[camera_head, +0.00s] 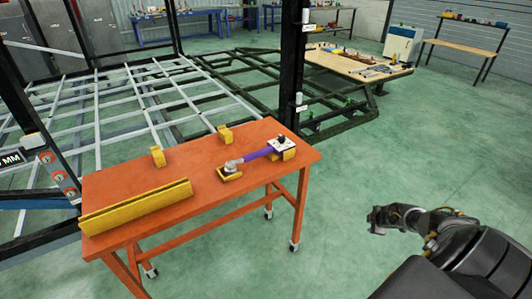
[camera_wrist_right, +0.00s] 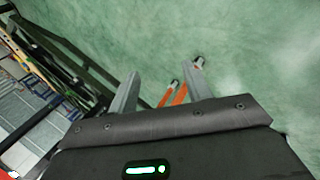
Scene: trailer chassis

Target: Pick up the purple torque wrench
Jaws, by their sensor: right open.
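The purple torque wrench (camera_head: 257,154) lies across the right part of the orange table (camera_head: 145,176) in the head view. Its grey head rests at the left on a small yellow-edged support, and its other end meets a pale block with a black knob on yellow supports. My right gripper (camera_head: 376,220) is to the right of the table, over the floor and well apart from the wrench. In the right wrist view its two fingers (camera_wrist_right: 160,88) are spread with nothing between them. The wrench does not show there. My left gripper is not in view.
A long yellow bracket (camera_head: 135,206) lies along the table's front left edge. Two small yellow blocks stand near the back edge. The trailer chassis frame (camera_head: 130,95) is behind the table. Green floor between my right arm and the table is clear.

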